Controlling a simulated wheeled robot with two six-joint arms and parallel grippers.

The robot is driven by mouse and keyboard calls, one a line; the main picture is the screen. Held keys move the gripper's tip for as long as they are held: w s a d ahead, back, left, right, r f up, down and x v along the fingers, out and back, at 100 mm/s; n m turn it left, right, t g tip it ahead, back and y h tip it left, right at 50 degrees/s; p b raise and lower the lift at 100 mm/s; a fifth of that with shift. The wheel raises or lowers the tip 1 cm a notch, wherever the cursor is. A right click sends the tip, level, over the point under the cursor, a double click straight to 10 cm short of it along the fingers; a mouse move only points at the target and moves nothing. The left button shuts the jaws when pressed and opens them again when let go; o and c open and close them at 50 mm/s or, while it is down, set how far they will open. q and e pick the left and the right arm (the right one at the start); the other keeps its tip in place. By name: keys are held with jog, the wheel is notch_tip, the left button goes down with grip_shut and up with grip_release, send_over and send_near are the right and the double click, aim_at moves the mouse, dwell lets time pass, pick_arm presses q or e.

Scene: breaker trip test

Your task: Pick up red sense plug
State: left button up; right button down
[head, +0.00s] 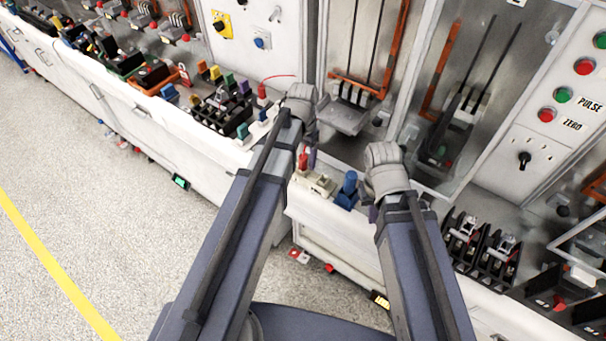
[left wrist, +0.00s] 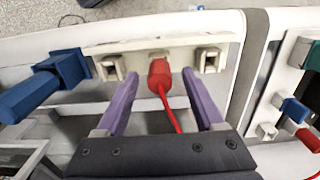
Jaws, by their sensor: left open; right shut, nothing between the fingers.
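The red sense plug (left wrist: 159,74) sits in the middle of a cream holder (left wrist: 215,42) in the left wrist view, its red cable running back toward my gripper. In the head view the plug (head: 303,161) shows beside my left gripper (head: 308,156), above the cream holder (head: 320,186). My left gripper (left wrist: 160,98) is open, its two purple fingers on either side of the plug and cable, apart from the plug. My right gripper (head: 368,212) is shut and empty, right of the blue handle; its fingertips are mostly hidden.
A blue handle (head: 348,187) stands right of the holder; it also shows in the left wrist view (left wrist: 40,85). Another red piece with a red cable (head: 262,91) stands further left. Cabinet panels rise behind the bench.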

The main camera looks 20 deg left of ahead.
pick_arm(q)
jog(key=shift+f, duration=0.3)
jog(key=shift+c, duration=0.3)
grip_shut()
dwell(0.4)
